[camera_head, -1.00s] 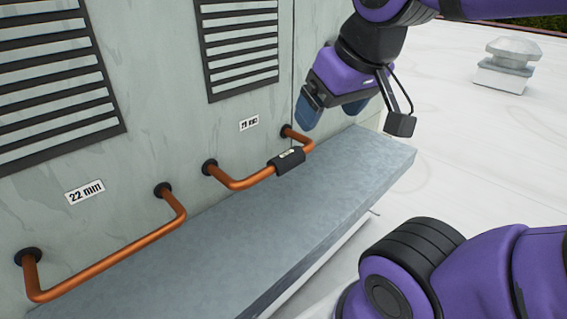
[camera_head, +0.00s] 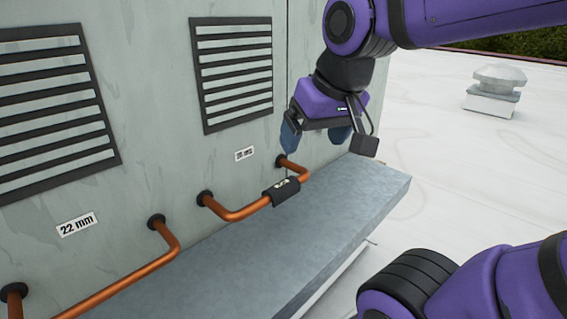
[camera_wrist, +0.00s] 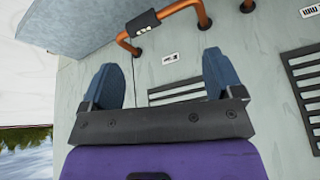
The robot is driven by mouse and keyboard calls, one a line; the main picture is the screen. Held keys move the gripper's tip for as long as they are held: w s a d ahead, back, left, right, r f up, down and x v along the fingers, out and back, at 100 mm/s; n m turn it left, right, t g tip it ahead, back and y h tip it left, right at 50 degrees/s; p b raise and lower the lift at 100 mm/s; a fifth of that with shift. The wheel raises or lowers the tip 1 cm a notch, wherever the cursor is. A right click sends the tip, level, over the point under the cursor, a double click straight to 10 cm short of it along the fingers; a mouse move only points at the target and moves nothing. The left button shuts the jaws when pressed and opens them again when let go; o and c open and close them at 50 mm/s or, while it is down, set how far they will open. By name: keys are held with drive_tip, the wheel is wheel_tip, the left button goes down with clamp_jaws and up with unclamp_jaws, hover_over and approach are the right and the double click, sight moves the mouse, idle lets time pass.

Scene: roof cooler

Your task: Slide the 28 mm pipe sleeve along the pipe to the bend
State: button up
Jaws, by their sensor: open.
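The black pipe sleeve (camera_head: 281,191) with a small pale label sits around the short copper pipe (camera_head: 243,213), close to its far bend on the right. The label above this pipe (camera_head: 244,154) is too small to read surely in the head view. In the wrist view the sleeve (camera_wrist: 142,24) is at the top, beyond the fingertips. My gripper (camera_head: 318,140) is open and empty, above and slightly right of the sleeve, apart from it. Its two blue fingers show in the wrist view (camera_wrist: 161,75) with a wide gap between them.
A longer copper pipe (camera_head: 130,278) marked 22 mm (camera_head: 76,225) runs at the left of the wall. A grey ledge (camera_head: 330,220) lies below the pipes. Louvred vents (camera_head: 236,75) are on the wall. A roof vent cap (camera_head: 493,90) stands far off at right.

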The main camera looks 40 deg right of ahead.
drive_tip(key=w+d+f+m+g, duration=0.1)
drive_tip(key=w+d+f+m, duration=0.2)
drive_tip(key=w, duration=0.4)
drive_tip(key=w+d+f+m+g, duration=0.1)
drive_tip(key=w+f+m, duration=0.1)
drive_tip(key=w+m, duration=0.35)
drive_tip(key=m+g, duration=0.2)
drive_tip(key=m, duration=0.4)
hover_over(283, 183)
wheel_tip(283, 183, down, 11)
drive_tip(key=shift+s+d+r, duration=0.1)
drive_tip(key=shift+s, duration=0.05)
wheel_tip(283, 183, down, 11)
drive_tip(key=shift+r, duration=0.15)
drive_tip(key=c, duration=1)
